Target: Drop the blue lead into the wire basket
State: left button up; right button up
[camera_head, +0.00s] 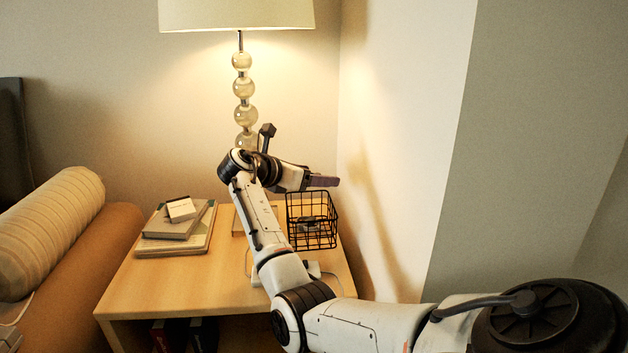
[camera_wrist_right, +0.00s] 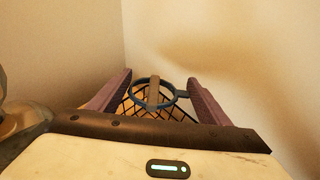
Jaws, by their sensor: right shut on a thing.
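My right gripper (camera_head: 324,181) reaches over the side table, with its fingers above the wire basket. In the right wrist view, its two purple fingers (camera_wrist_right: 157,96) stand wide apart and are shut on the blue lead (camera_wrist_right: 172,98). The lead shows as a blue loop with a brown strip across it. It cannot be made out in the head view. The black wire basket (camera_head: 312,240) stands at the right back of the table, with a dark item inside. Its mesh shows below the lead in the wrist view (camera_wrist_right: 140,112). My left gripper is out of view.
The wooden side table (camera_head: 170,280) holds stacked books (camera_head: 175,228) with a small white box on top. A lamp (camera_head: 243,88) stands behind my right arm. The wall is close on the basket's right. A sofa with a bolster (camera_head: 50,230) is at left.

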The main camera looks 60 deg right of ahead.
jog(key=o, duration=1.1)
jog(key=p+v, duration=0.1)
jog(key=v, duration=0.1)
jog(key=shift+w+a+r, duration=0.1)
jog(key=shift+a+r, duration=0.1)
jog(key=shift+a, duration=0.05)
pick_arm(q)
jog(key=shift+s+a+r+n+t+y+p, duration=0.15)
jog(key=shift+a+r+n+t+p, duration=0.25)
jog(key=shift+p, duration=0.3)
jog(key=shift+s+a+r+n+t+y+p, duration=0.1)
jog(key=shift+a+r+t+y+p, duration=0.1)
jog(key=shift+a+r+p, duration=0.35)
pick_arm(e)
jog(key=s+v, duration=0.1)
jog(key=v, duration=0.6)
jog(key=shift+w+a, duration=0.4)
jog(key=shift+w, duration=0.15)
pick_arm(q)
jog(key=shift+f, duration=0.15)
